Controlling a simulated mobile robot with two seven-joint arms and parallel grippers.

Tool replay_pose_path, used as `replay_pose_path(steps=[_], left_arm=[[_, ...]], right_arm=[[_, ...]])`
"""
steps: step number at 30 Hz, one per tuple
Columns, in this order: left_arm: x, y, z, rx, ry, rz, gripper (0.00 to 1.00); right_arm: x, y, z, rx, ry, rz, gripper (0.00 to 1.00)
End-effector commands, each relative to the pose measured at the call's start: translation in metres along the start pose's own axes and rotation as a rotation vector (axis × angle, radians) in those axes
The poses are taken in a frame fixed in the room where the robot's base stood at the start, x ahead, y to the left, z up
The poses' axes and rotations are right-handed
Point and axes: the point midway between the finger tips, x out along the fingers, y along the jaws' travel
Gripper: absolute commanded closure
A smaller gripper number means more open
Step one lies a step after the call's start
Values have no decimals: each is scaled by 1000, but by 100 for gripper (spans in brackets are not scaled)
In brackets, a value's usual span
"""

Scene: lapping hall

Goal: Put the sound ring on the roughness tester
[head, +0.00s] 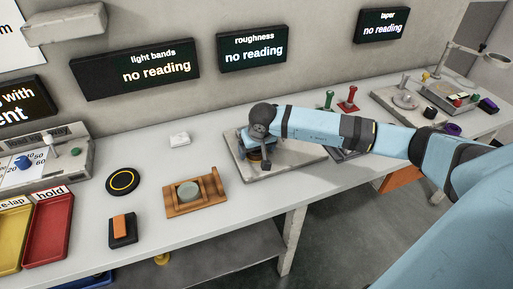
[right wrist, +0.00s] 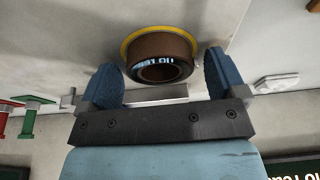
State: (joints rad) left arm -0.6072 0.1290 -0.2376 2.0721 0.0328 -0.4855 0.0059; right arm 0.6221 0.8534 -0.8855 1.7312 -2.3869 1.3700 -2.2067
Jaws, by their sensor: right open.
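A brown ring (right wrist: 160,48) with a dark lettered end and an open bore sits on a yellow round seat (right wrist: 128,42) on the grey plate of the roughness tester (head: 300,160). In the head view only a little of the brown ring (head: 254,156) shows under my right gripper (head: 256,152). The right gripper is open. In the right wrist view its two blue fingers (right wrist: 160,80) stand on either side of the ring, with a gap visible on each side. The display marked roughness (head: 253,47) reads "no reading". My left gripper is not in view.
A wooden cradle (head: 212,190) holding a grey-green disc (head: 188,192) stands left of the tester. A black disc with a yellow circle (head: 122,181), an orange-topped black block (head: 122,228) and a red tray (head: 68,215) are farther left. Red and green handles (head: 348,98) stand behind my arm.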

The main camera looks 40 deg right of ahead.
Motion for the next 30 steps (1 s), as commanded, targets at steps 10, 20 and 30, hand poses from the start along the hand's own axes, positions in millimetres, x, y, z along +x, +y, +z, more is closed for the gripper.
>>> replay_pose_path(steps=[10, 20, 30], left_arm=[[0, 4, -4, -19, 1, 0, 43], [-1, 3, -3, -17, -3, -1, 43], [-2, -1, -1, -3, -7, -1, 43]], right_arm=[[-55, 0, -3, -1, 4, -1, 10], [-113, 0, -2, -1, 3, -1, 10], [-123, 0, -1, 0, 0, 0, 10]])
